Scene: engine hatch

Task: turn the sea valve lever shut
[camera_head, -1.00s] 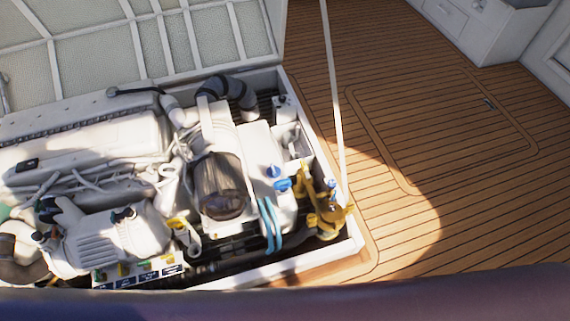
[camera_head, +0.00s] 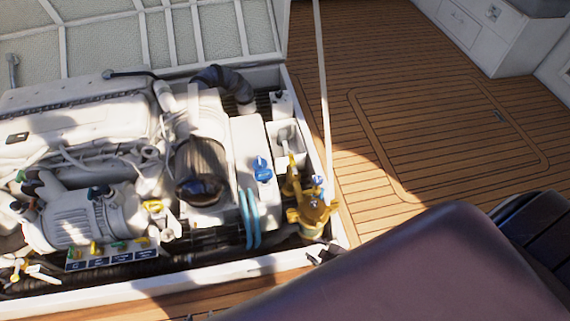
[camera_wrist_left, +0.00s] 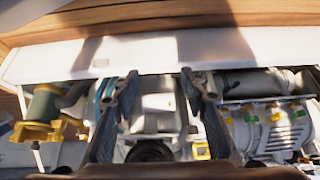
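A brass fitting (camera_head: 313,212) stands in the near right corner of the engine bay. A yellow upright lever (camera_head: 292,166) rises beside it; I take this for the sea valve lever, though its exact position is hard to read. In the left wrist view the brass fitting (camera_wrist_left: 45,130) shows at the far left with a greenish cylinder. My left gripper (camera_wrist_left: 160,80) is open and empty in that view, with its two dark fingers apart, to the right of the brass fitting and not touching it. The lever is not clear there. My right gripper is not in view.
The bay's white near rim (camera_head: 180,285) runs along its front. A blue knob (camera_head: 262,168) and blue hoses (camera_head: 249,218) lie left of the brass fitting. A thin white pole (camera_head: 324,85) stands close behind. The wooden deck (camera_head: 440,135) at right is clear.

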